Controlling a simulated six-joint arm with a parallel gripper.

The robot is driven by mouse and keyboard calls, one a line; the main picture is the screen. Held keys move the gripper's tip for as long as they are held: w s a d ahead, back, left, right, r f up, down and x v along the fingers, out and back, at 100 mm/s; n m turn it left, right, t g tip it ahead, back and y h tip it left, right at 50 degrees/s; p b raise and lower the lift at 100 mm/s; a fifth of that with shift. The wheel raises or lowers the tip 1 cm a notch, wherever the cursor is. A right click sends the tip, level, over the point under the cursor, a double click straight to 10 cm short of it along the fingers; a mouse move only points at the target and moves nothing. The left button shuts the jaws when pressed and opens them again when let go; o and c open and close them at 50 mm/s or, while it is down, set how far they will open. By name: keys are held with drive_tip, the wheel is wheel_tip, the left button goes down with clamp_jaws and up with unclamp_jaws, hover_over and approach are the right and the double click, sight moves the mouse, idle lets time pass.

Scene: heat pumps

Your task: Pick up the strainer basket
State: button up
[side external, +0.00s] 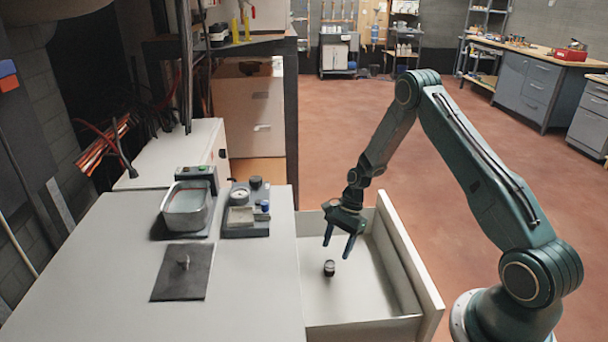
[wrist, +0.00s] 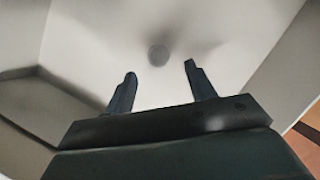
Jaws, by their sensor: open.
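A small dark cylindrical piece, which looks like the strainer basket (side external: 329,268), stands on the floor of the open white drawer (side external: 345,295). In the wrist view a blurred grey round shape, likely the same strainer basket (wrist: 158,55), shows beyond and between the fingertips. My gripper (side external: 338,246) is open and empty, pointing down into the drawer above the small piece and apart from it. In the wrist view my gripper (wrist: 159,70) has its two fingers spread with nothing between them. Fine detail of the piece is too small to tell.
Raised drawer walls (side external: 400,258) surround the piece. The rest of the drawer floor looks clear.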

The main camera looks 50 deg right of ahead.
sight(331, 262)
drive_tip(key=shift+x, duration=1.1)
drive_tip(key=shift+f, duration=0.1)
drive_tip(key=shift+x, duration=2.5)
drive_tip(key=shift+a, duration=0.1)
drive_tip(key=c, duration=1)
